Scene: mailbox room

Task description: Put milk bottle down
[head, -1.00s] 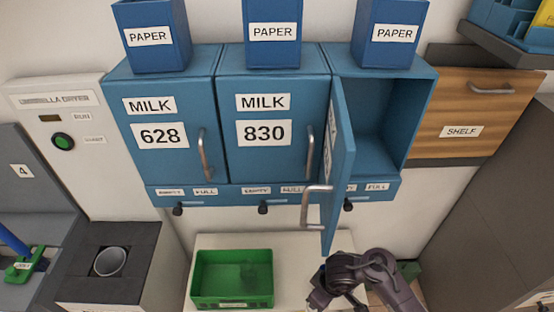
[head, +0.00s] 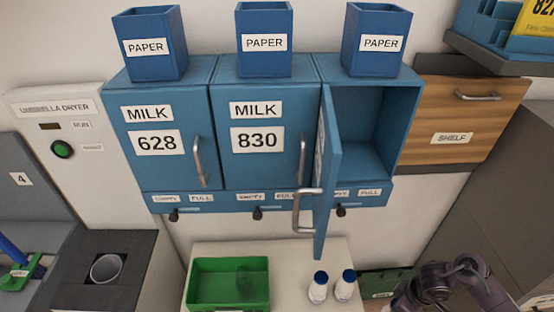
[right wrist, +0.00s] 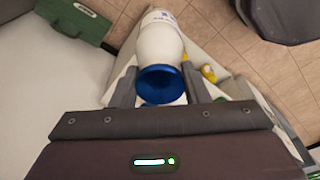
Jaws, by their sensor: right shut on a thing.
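My right gripper (right wrist: 160,92) is shut on a white milk bottle (right wrist: 160,45) with a blue cap, its cap end towards the wrist camera. In the head view only my right arm shows at the bottom right; its gripper and the held bottle are out of frame. Two more white bottles with blue caps (head: 318,287) (head: 345,285) stand upright side by side on the pale table (head: 300,258). My left gripper is not in view.
A green crate (head: 229,265) sits on the table left of the bottles. The right blue milk box (head: 374,120) has its door (head: 327,175) swung open. In the wrist view, a green box (right wrist: 75,18) lies upper left, with tiled floor (right wrist: 215,35) beyond the bottle.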

